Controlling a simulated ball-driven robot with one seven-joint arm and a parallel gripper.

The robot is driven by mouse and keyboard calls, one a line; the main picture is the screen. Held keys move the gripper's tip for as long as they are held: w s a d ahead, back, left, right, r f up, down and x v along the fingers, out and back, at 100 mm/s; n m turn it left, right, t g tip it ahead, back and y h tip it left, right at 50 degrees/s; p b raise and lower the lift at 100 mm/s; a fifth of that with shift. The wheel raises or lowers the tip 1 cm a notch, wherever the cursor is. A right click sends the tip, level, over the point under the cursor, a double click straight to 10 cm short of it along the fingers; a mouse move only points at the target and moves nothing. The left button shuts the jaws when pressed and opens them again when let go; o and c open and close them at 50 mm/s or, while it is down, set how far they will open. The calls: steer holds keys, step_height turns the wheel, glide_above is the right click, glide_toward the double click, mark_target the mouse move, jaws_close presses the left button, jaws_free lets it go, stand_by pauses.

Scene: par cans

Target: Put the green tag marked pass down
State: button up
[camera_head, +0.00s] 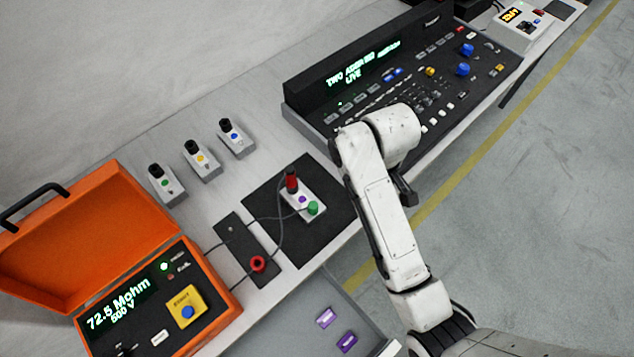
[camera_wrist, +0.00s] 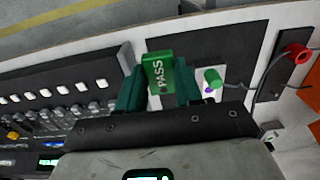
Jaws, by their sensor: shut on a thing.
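The green tag marked PASS (camera_wrist: 160,70) is upright between the two fingers of my gripper (camera_wrist: 158,88) in the wrist view. My gripper is shut on it. In the wrist view the tag overlaps the edge of the black mat (camera_wrist: 218,58); how high it is above the surface I cannot tell. In the head view my arm hides the tag. The mat (camera_head: 258,188) there lies left of my arm and bears a grey box with a red-topped black connector, a purple button and a green knob (camera_head: 313,208).
An orange case tester (camera_head: 65,235) reading 72.5 Mohm stands at left. Several small grey boxes (camera_head: 201,160) line the back. A black lighting console (camera_head: 320,95) stands behind my arm. An open drawer (camera_head: 300,325) holds purple tags.

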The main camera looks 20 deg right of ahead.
steer(key=w+a+f+b, duration=0.3)
steer(key=w+f+b, duration=0.1)
steer(key=w, duration=0.4)
glide_above(325, 189)
steer(key=f, duration=0.4)
steer(key=shift+s+d+f, duration=0.2)
steer(key=shift+w+a+f, duration=0.15)
steer(key=shift+w+f, duration=0.15)
steer(key=shift+f, duration=1.65)
steer(key=o, duration=1)
steer(key=shift+f, duration=0.1)
step_height(325, 189, up, 12)
